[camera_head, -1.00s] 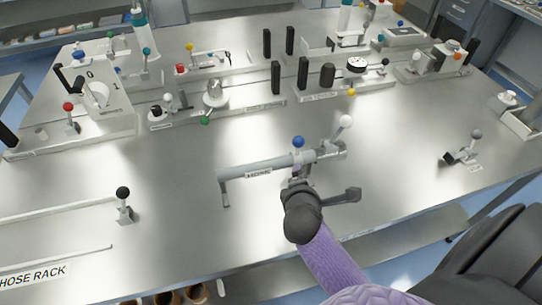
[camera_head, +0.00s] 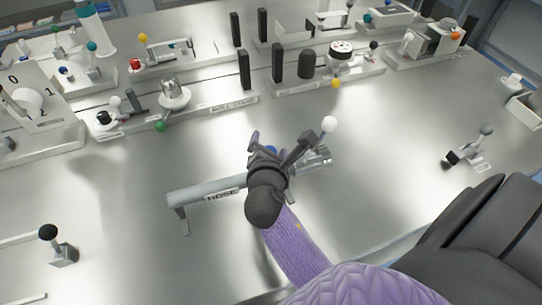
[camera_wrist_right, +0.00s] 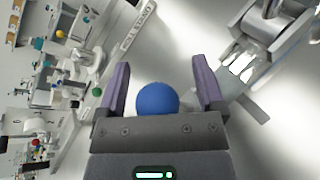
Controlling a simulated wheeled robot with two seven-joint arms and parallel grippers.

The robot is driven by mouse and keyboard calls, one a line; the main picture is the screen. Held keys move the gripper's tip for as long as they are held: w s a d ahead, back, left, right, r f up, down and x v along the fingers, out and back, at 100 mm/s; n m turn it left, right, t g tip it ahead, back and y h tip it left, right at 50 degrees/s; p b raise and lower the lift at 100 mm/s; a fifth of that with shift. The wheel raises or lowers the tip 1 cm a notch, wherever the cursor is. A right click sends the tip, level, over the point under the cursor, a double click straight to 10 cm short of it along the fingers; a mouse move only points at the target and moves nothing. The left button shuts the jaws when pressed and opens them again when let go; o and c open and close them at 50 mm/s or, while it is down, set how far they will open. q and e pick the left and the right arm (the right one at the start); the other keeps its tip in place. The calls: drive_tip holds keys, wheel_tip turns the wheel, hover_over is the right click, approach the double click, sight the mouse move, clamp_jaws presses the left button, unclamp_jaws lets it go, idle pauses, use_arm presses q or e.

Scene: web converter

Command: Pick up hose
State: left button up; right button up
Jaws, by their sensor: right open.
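The hose (camera_head: 190,192) is a grey tube with a HOSE label, lying across the middle of the table on a small support at its left end. A blue ball (camera_wrist_right: 157,98) sits on it; in the head view the ball is mostly hidden by my gripper. My right gripper (camera_head: 280,143) is over the hose, right of the label. In the right wrist view its two purple-lined jaws (camera_wrist_right: 160,66) are open, with the blue ball between them and a gap on each side. A white ball knob (camera_head: 329,124) stands near the hose's right end. My left gripper is not in view.
A row of fixtures with colored ball knobs and black posts (camera_head: 244,70) stands behind the hose. A black ball knob on a block (camera_head: 63,252) is at the front left. A grey knob fixture (camera_head: 473,147) is at the right. Bare tabletop surrounds the hose.

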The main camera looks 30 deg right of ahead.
drive_tip(key=shift+s+a+r, duration=0.2)
drive_tip(key=shift+s+a, duration=0.05)
drive_tip(key=shift+c, duration=0.9)
drive_tip(key=shift+f, duration=0.1)
drive_tip(key=c, duration=0.5)
clamp_jaws()
